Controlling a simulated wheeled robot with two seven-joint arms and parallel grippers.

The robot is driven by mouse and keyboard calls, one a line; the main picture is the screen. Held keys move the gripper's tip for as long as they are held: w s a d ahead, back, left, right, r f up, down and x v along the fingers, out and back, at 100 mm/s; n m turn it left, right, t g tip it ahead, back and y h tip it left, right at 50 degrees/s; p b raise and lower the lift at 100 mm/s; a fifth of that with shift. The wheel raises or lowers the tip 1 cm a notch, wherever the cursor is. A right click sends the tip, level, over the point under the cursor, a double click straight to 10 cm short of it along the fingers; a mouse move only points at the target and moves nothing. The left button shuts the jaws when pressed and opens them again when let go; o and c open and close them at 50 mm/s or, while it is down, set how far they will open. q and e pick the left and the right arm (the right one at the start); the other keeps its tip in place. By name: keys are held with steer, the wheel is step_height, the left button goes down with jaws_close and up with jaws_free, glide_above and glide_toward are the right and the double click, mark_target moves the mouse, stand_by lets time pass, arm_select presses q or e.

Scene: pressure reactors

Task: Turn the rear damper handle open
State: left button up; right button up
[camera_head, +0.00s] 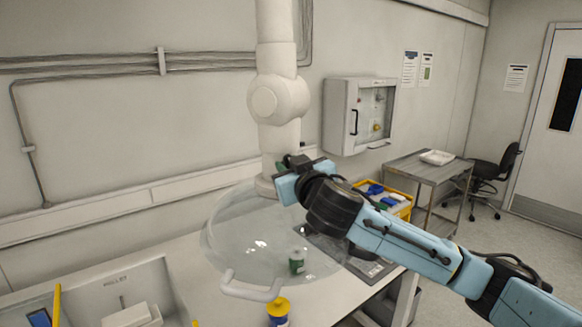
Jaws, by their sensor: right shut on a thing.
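A white extraction arm (277,103) comes down from above, with a round joint and a clear dome hood (232,236) at its lower end. My right gripper (283,172) reaches in from the right and meets the lower tube just above the hood. It is shut on the damper handle (283,160), of which only a small dark green part shows beside the light blue gripper. The gripper hides the rest of the handle, so I cannot tell its exact angle. My left gripper is not in view.
A white curved bar (252,290) sticks out at the hood's front rim. A green-labelled jar (297,262) and a blue-and-yellow container (278,312) stand on the bench.

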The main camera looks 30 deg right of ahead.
steer(key=n, duration=0.3)
steer(key=shift+f+n, duration=0.1)
steer(key=shift+n, duration=0.2)
steer(key=n, duration=0.3)
steer(key=shift+a+f+n, duration=0.1)
steer(key=shift+a+n, duration=0.05)
steer(key=shift+n, duration=0.15)
steer(key=n, duration=0.4)
steer(key=shift+f+n, duration=0.1)
steer(key=shift+n, duration=1.9)
steer(key=o, duration=0.8)
steer(key=shift+w, duration=0.1)
steer(key=shift+o, duration=0.2)
steer(key=shift+a+f, duration=0.1)
steer(key=shift+a, duration=0.05)
